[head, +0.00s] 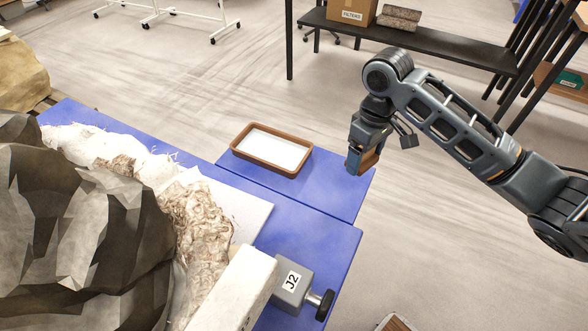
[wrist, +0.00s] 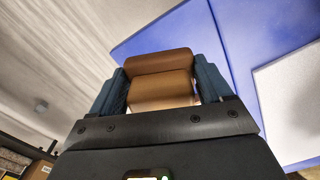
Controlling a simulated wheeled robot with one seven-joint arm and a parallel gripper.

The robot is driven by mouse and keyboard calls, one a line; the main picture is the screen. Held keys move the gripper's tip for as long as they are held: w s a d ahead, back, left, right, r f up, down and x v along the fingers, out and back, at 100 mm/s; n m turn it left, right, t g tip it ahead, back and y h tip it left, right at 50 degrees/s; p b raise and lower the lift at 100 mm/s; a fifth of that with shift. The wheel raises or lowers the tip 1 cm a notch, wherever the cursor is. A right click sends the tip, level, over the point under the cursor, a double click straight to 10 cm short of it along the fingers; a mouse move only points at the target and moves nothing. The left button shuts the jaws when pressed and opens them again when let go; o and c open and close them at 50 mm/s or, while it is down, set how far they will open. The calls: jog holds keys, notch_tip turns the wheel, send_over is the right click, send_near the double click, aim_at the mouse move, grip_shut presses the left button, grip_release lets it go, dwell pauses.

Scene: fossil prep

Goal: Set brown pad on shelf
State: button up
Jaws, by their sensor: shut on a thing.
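My gripper (head: 360,160) points down at the right corner of a blue shelf-like panel (head: 330,192) in the head view. It is shut on the brown pad (head: 371,160), which shows as a small tan-brown edge there. In the wrist view the brown pad (wrist: 160,82) sits between the two blue-grey fingers of my gripper (wrist: 162,85). The pad appears held above the panel's edge; I cannot tell the exact gap. A dark shelf (head: 455,50) stands farther back at the upper right.
A brown-rimmed tray (head: 236,147) with a white inside sits on the blue panel. A grey clamp block marked J2 (head: 291,285), with a black knob, is at the front. A large dark rock (head: 80,220) fills the left. A FILTERS box (head: 350,12) stands on the dark shelf.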

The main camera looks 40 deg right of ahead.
jog(key=s+d+r, duration=0.1)
jog(key=s+d, duration=0.2)
jog(key=s, duration=0.2)
jog(key=p, duration=0.1)
send_over(335, 182)
notch_tip(335, 182, down, 7)
jog(key=shift+r, duration=0.15)
jog(key=shift+f, duration=2.05)
jog(key=shift+f, duration=0.15)
jog(key=o, duration=1.4)
notch_tip(335, 182, up, 12)
jog(key=shift+r, duration=0.15)
